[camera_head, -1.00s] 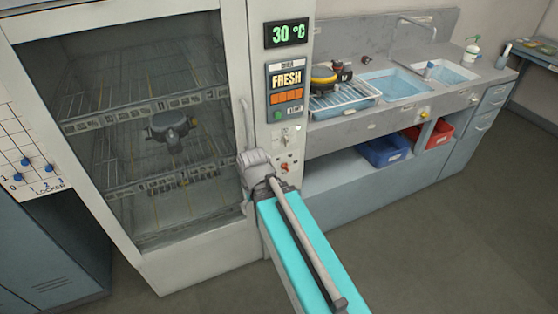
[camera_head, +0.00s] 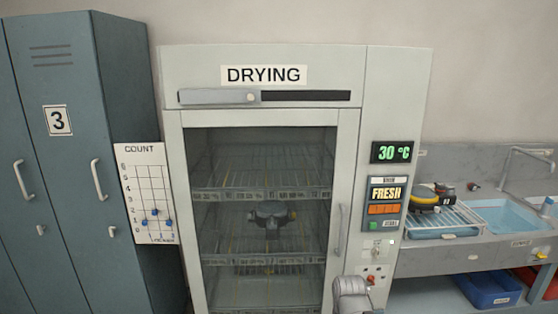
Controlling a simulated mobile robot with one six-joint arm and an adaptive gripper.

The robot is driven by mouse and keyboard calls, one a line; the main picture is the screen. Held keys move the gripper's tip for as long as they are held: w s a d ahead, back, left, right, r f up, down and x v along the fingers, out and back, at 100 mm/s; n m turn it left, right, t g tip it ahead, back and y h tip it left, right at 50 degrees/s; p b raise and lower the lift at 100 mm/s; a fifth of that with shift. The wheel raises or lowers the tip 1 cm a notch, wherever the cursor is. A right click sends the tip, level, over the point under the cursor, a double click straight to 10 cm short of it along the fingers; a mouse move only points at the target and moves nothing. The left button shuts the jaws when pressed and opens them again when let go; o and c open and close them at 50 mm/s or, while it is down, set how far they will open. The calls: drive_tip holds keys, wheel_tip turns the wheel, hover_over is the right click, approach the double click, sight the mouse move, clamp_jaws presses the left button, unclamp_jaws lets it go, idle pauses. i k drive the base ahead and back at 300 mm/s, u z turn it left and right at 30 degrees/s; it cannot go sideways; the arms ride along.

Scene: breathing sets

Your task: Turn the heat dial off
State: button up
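The drying cabinet (camera_head: 300,62) stands in the middle, labelled DRYING. Its right-hand control column carries a display (camera_head: 392,152) reading 30 °C and a panel (camera_head: 386,194) reading FRESH with orange blocks. Below are a small pale switch-like fitting (camera_head: 376,252) and a small red control (camera_head: 371,280). No heat-dial label is legible, and I cannot tell which control is the dial or its setting. A grey rounded part of my arm rises at the bottom edge, just left of the lower controls. My gripper's fingers do not show.
The glass door has a vertical handle (camera_head: 341,232) beside the controls; a dark breathing-set part (camera_head: 271,218) hangs inside. A slider (camera_head: 262,97) is on top. Blue lockers (camera_head: 112,140) and a count board (camera_head: 149,195) stand left. A sink counter (camera_head: 470,255) with a rack is right.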

sight(371, 278)
drive_tip(key=u, duration=0.05)
drive_tip(key=k, duration=0.2)
drive_tip(key=z, duration=1.7)
drive_tip(key=i, duration=1.1)
drive_tip(key=u, duration=0.6)
